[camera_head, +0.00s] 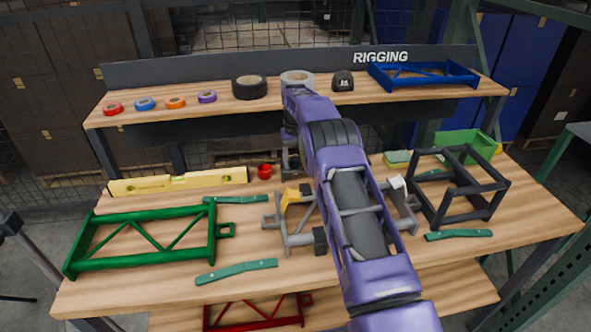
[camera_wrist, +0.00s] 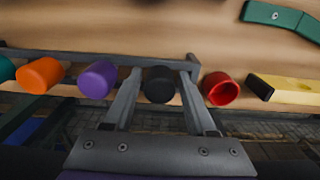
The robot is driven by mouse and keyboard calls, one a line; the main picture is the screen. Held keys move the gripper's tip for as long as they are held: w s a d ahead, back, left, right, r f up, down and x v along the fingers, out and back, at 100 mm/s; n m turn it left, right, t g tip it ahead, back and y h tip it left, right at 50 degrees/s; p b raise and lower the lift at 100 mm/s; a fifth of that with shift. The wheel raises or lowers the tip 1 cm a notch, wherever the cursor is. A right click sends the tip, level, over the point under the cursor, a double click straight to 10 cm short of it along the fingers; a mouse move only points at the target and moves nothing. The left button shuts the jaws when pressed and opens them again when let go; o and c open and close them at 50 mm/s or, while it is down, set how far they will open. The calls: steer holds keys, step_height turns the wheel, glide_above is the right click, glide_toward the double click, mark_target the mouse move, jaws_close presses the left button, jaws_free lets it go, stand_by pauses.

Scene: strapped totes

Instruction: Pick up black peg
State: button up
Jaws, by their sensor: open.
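The black peg (camera_wrist: 160,86) shows in the wrist view as a dark, round-topped piece in a row with other coloured pegs. My gripper (camera_wrist: 159,73) is open, with one finger on each side of the black peg in that view. A small gap shows on both sides; I cannot tell how deep the peg sits between the fingers. In the head view my purple arm covers the middle of the bench and hides the black peg and my fingertips.
A purple peg (camera_wrist: 98,80) and orange peg (camera_wrist: 40,76) stand left of the fingers, a hollow red piece (camera_wrist: 221,89) right. A yellow level (camera_head: 178,182), green frame (camera_head: 150,215) and black cube frame (camera_head: 455,210) lie on the bench. Tape rolls line the shelf (camera_head: 215,112).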

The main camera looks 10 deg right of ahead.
mark_target(295, 158)
steer(key=shift+f, duration=0.8)
steer(key=shift+c, duration=0.2)
jaws_close()
steer(key=shift+r, duration=0.1)
step_height(295, 158, up, 13)
steer(key=p, duration=0.3)
steer(key=shift+r, duration=0.95)
